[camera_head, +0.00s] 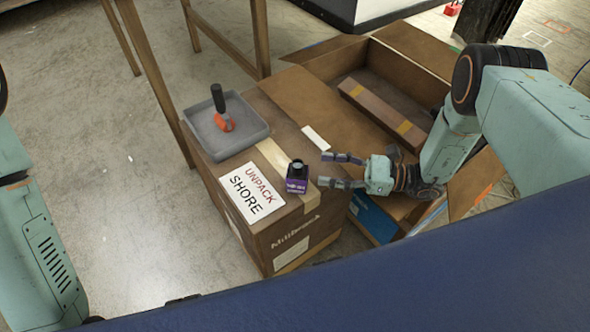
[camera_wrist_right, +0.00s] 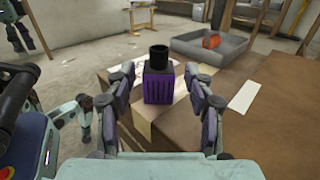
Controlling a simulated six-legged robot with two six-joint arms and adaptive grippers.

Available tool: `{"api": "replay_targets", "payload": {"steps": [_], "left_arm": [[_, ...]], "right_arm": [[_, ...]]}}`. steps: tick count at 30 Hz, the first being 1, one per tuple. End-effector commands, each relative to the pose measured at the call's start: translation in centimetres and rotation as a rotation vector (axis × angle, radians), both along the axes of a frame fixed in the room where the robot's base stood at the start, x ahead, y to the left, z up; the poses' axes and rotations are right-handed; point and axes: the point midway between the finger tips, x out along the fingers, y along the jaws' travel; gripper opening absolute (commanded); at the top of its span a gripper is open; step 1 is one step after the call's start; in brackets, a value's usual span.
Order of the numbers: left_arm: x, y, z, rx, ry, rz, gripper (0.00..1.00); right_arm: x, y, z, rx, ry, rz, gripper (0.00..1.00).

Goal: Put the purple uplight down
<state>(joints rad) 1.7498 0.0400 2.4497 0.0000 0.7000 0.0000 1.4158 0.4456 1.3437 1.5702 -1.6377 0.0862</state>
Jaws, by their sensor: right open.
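The purple uplight (camera_head: 297,178), a small purple block with a black cylindrical top, stands upright on the cardboard box (camera_head: 288,228) near its taped seam. In the right wrist view the uplight (camera_wrist_right: 158,82) stands just beyond and between the fingertips. My right gripper (camera_head: 346,170) is open, to the right of the uplight, with its fingers pointing at it. The right wrist view also shows the gripper (camera_wrist_right: 158,85) with a gap on both sides of the uplight. My left arm shows at the left edge, but its gripper is out of view.
A grey tray (camera_head: 240,143) with a red and black tool (camera_head: 222,115) sits on the same box. A white label reading "UNPACK SHORE" (camera_head: 252,193) lies left of the uplight. An open carton (camera_head: 400,50) and a wooden frame (camera_head: 225,30) stand behind.

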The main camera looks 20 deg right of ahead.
Motion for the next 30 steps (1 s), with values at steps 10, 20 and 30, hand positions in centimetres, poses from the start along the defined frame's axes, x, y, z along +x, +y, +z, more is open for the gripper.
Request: {"api": "replay_targets", "payload": {"steps": [10,20,30], "left_arm": [[0.0,0.0,-0.2,0.000,0.000,0.000,0.69],[0.0,0.0,-1.1,0.000,0.000,0.000,0.69],[0.0,0.0,-1.5,0.000,0.000,0.000,0.69]], "right_arm": [[0.2,1.2,0.0,0.001,0.000,0.002,0.53],[1.6,5.2,0.2,0.001,0.000,0.004,0.53],[2.8,7.2,0.3,0.000,0.001,0.000,0.53]]}}
